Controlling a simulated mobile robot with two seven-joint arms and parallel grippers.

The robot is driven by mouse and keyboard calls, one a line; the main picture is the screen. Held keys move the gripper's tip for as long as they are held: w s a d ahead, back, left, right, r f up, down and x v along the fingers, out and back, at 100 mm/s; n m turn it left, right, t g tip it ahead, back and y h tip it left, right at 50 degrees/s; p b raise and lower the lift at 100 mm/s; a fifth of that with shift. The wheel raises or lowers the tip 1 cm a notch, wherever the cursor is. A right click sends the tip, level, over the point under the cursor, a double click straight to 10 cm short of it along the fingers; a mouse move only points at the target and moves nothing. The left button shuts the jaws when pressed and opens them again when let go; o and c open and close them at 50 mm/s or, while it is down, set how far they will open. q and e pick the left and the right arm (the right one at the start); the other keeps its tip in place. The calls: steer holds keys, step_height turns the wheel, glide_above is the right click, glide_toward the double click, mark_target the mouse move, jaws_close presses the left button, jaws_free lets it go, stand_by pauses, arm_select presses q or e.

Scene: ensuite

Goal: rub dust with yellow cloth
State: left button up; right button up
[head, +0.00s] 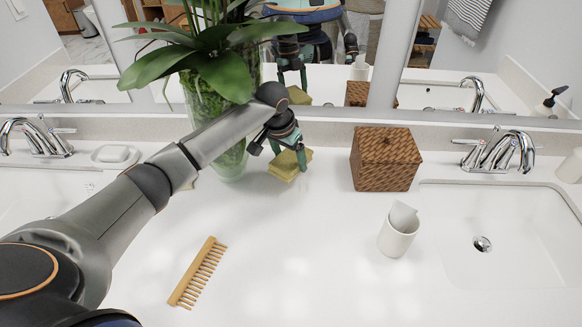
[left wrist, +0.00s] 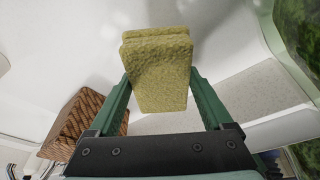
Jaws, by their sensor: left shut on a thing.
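The yellow cloth (head: 283,168) looks like a thick folded pad. It is at the back of the white counter, between the plant vase and the woven box. My left gripper (head: 288,153) is shut on it from above, with a green finger on either side. In the left wrist view the cloth (left wrist: 160,50) stands between the two fingers and sticks out past their tips. I cannot tell whether its lower edge touches the counter. I cannot make out any dust on the counter. My right gripper is not in view, apart from a possible mirror reflection.
A glass vase (head: 232,160) with a leafy plant stands close left of the gripper. A wooden comb (head: 197,273) lies in front. The middle counter is clear.

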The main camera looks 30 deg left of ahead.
arm_select(q)
steer(key=shift+r, duration=1.45)
